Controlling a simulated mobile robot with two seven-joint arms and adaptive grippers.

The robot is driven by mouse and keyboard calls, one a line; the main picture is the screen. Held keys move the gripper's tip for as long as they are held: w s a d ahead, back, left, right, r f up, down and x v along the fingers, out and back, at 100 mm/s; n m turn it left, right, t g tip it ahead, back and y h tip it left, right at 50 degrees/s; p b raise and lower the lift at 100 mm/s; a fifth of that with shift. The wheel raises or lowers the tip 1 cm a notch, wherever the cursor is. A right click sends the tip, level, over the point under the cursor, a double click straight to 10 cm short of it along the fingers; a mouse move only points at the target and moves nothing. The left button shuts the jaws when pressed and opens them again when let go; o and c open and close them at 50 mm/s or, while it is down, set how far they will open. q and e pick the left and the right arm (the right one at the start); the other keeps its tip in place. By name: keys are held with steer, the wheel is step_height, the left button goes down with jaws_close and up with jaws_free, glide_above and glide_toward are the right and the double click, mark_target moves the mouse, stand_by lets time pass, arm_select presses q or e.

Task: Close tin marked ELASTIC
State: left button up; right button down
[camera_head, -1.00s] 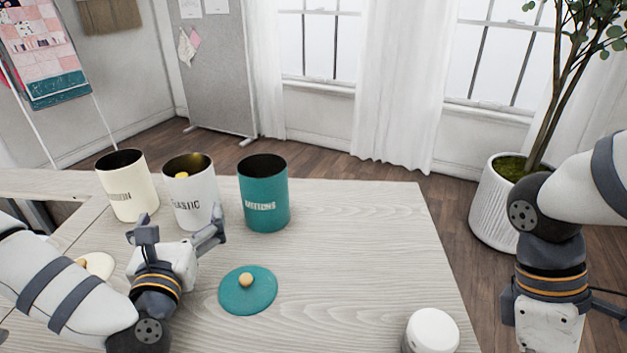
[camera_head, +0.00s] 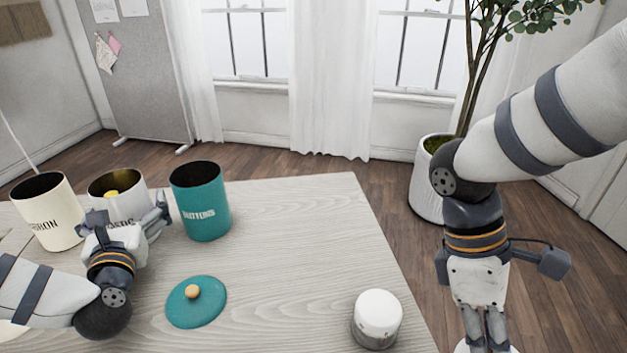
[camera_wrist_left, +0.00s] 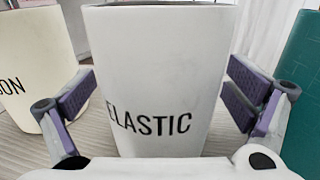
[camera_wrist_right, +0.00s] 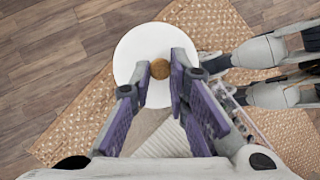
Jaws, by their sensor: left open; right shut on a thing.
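The ELASTIC tin (camera_head: 119,186) is white, upright and open on the table, with something yellow inside. Its label fills the left wrist view (camera_wrist_left: 160,90). My left gripper (camera_head: 124,212) is open, with its fingers on either side of the tin's wall. In the left wrist view gaps show between the fingers (camera_wrist_left: 165,105) and the tin. My right gripper (camera_wrist_right: 161,70) is shut on the wooden knob (camera_wrist_right: 160,69) of a round white lid (camera_wrist_right: 136,52). It holds the lid off the table's right side; the lid's edge shows at the bottom of the head view (camera_head: 462,348).
A cream tin (camera_head: 47,213) and a teal BUTTONS tin (camera_head: 203,208) stand close on either side, both open. A teal lid (camera_head: 199,308) lies in front. A white-topped jar (camera_head: 378,318) stands near the table's (camera_head: 300,235) right edge. The middle is clear.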

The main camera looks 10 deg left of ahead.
arm_select(q)
steer(key=c, duration=1.4)
steer(key=shift+o, duration=0.2)
arm_select(e)
steer(key=shift+t, duration=0.4)
step_height(320, 180, up, 4)
steer(key=shift+w+r+p, duration=0.15)
steer(key=shift+r+p, duration=0.1)
steer(key=shift+p, duration=0.75)
arm_select(q)
step_height(320, 180, up, 10)
steer(key=o, duration=0.5)
steer(key=c, duration=0.9)
